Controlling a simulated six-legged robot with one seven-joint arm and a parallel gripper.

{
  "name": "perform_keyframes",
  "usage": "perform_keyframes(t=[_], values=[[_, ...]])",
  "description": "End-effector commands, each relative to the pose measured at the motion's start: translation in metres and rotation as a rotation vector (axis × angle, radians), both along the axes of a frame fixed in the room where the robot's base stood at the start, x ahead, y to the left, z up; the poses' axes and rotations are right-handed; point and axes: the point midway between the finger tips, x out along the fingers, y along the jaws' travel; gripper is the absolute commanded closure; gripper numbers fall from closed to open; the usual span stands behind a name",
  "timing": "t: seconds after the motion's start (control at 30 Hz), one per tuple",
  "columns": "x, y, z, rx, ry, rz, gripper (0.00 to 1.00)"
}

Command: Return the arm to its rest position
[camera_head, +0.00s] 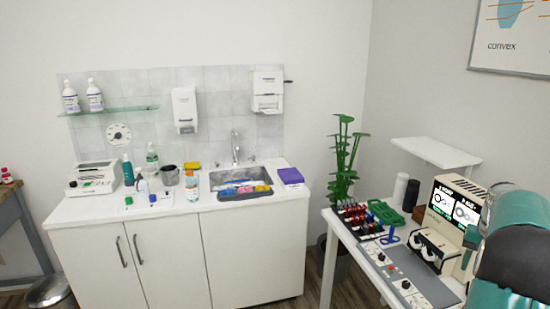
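A teal and dark grey rounded part at the right edge of the head view looks like a link of my own arm. It covers part of the device on the right-hand table. My gripper is not in view, so I cannot see its fingers or whether it holds anything.
A white table (327,215) at the right bears a screen device (457,207), a control panel (408,280) and a tool rack (357,217), close to the teal link. A sink counter (110,211) stands along the back wall. A plant (343,165) stands between them. Floor shows between counter and table.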

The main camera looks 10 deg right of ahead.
Motion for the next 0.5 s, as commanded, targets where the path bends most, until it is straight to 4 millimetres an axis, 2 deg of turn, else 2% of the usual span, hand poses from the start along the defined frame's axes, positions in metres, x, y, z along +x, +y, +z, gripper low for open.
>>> perform_keyframes(t=[0.1, 0.23, 0.37, 0.5], values=[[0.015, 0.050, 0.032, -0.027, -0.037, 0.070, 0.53], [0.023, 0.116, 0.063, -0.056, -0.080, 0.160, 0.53], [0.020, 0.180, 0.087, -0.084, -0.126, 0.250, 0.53], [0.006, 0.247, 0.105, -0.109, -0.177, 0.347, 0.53]])
